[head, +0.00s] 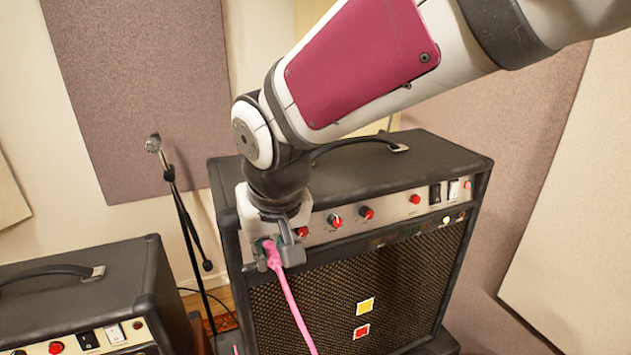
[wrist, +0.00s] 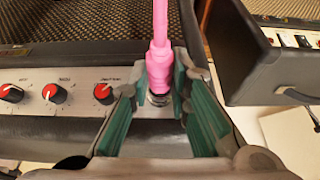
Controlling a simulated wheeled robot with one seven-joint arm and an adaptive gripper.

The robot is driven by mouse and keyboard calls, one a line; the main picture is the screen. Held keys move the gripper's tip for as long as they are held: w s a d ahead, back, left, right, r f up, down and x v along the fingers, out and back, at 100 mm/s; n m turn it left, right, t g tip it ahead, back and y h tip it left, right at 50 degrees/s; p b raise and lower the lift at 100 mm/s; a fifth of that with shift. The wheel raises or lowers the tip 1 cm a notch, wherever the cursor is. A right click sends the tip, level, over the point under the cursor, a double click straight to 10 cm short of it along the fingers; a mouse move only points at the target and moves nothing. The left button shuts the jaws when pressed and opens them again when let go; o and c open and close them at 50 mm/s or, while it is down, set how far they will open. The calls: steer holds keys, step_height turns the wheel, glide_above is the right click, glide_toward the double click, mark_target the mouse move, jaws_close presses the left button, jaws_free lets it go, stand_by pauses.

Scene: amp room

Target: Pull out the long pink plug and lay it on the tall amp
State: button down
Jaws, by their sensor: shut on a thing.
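The tall amp (head: 430,158) stands in the middle of the head view, with a silver control panel and a dark grille. My gripper (head: 277,246) is at the left end of that panel. It is shut on the pink plug (head: 271,252), whose pink cable hangs down the amp's front. In the wrist view the plug (wrist: 159,68) lies between the green-padded fingers (wrist: 160,105), with a silver metal part at its base near the panel.
A lower amp (head: 80,270) with a handle stands at the left. A microphone stand (head: 186,225) is between and behind the amps. A handle (head: 358,143) crosses the tall amp's top, which is otherwise clear. Red-capped knobs (wrist: 52,93) line the panel beside my gripper.

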mark_target(278, 263)
steer(key=shift+s+d, duration=0.1)
steer(key=shift+s, duration=0.05)
steer(key=shift+s+d+r+p, duration=0.15)
steer(key=shift+s+d+p, duration=0.1)
steer(key=shift+s+p, duration=0.3)
steer(key=shift+s+d+r+p, duration=0.1)
steer(key=shift+s+d+p, duration=0.15)
steer(key=shift+s+p, duration=0.25)
steer(key=shift+s+d+r+p, duration=0.15)
steer(key=shift+s+d+p, duration=0.1)
steer(key=shift+s+p, duration=0.3)
steer(key=shift+s, duration=0.1)
steer(key=shift+f, duration=0.1)
